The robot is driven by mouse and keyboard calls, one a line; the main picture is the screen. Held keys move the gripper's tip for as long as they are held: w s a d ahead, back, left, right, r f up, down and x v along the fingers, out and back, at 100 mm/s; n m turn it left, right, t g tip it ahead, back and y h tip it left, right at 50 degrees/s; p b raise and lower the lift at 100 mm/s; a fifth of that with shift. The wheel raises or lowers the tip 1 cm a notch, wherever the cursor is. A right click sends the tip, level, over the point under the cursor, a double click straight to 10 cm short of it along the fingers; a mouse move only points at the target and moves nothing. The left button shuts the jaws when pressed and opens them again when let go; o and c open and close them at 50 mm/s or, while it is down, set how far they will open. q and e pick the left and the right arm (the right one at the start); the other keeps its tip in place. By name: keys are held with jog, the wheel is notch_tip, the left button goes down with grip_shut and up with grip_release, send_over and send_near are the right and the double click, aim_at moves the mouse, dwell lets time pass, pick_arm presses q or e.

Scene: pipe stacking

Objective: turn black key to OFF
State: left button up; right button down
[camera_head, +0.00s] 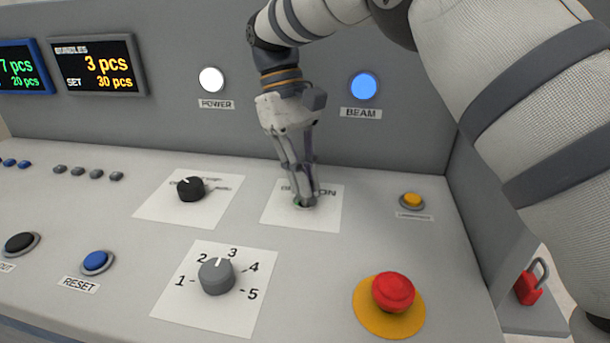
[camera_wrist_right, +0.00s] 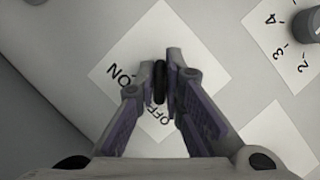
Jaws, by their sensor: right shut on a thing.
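The black key (camera_wrist_right: 160,82) stands on a white label plate (camera_wrist_right: 184,38) marked ON and OFF, seen in the right wrist view. My right gripper (camera_wrist_right: 161,80) is shut on the key, with one finger on each side of it. In the head view my right gripper (camera_head: 305,200) reaches down onto the same plate (camera_head: 328,214), and its fingers hide most of the key and part of the lettering. Which mark the key points to cannot be told with certainty. My left gripper is not in view.
A black knob (camera_head: 190,189) and a grey numbered knob (camera_head: 216,275) are nearby. A red mushroom button (camera_head: 393,291) and a yellow button (camera_head: 412,201) stand to the right. The upright panel behind carries a lit blue BEAM lamp (camera_head: 363,86) and a white POWER lamp (camera_head: 211,79).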

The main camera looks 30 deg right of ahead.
jog(key=c, duration=1.7)
grip_release()
notch_tip(320, 180, up, 10)
jog(key=shift+r, duration=0.1)
